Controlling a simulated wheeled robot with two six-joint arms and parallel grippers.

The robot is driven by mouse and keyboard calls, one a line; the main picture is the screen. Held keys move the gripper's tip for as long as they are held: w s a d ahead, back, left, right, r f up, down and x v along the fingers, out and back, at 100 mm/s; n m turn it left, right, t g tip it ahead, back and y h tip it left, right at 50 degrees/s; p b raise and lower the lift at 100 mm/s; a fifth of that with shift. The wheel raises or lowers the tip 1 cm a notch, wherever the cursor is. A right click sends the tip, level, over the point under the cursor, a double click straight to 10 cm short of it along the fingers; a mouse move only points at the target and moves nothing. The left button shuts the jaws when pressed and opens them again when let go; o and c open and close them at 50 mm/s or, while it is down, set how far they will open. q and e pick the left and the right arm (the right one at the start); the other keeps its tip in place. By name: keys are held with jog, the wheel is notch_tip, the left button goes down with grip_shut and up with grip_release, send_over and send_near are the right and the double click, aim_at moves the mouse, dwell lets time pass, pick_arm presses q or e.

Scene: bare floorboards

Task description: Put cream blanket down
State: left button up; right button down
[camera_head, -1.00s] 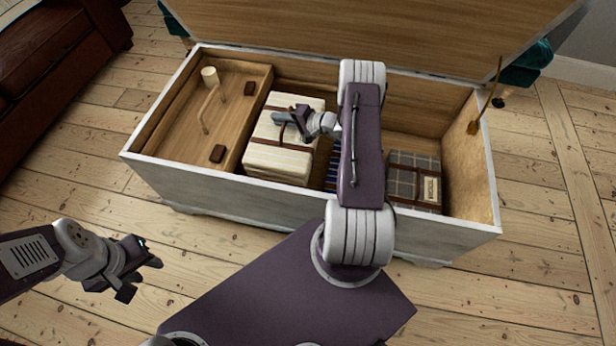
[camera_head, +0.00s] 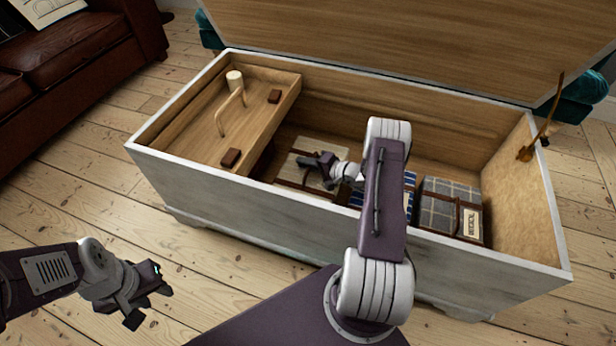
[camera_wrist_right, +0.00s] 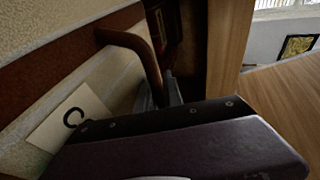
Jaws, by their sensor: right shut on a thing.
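The cream blanket (camera_head: 298,163) is a folded bundle with brown straps. It sits low inside the wooden chest (camera_head: 250,213), between the tray on the left and a blue striped bundle on the right. My right gripper (camera_head: 312,162) is over its top, shut on its brown strap handle. In the right wrist view the cream blanket (camera_wrist_right: 113,78) fills the left side, with a brown strap, a looped handle and a pale label. Whether it touches the chest floor is hidden. My left gripper (camera_head: 152,296) is open and empty, outside the chest at lower left.
A blue striped bundle (camera_head: 408,197) and a grey checked bundle (camera_head: 437,212) lie at right. The lid (camera_head: 430,45) stands open behind, with a brass stay (camera_head: 525,153). A brown sofa (camera_head: 80,60) stands at left.

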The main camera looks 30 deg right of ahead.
notch_tip(320, 180, down, 4)
jog(key=b, duration=0.2)
jog(key=shift+r+b, duration=0.15)
jog(key=shift+b, duration=0.25)
jog(key=shift+r, duration=0.2)
jog(key=c, duration=1.5)
grip_release()
jog(key=shift+s, duration=0.1)
jog(key=shift+s+d+r+p, duration=0.15)
jog(key=shift+s+d+p, duration=0.1)
jog(key=shift+p, duration=0.3)
jog(key=p+v, duration=0.5)
jog(key=v, duration=0.5)
jog(key=shift+s+r, duration=0.1)
jog(key=shift+s, duration=0.2)
jog(key=shift+s+d, duration=0.15)
jog(key=shift+s, duration=0.1)
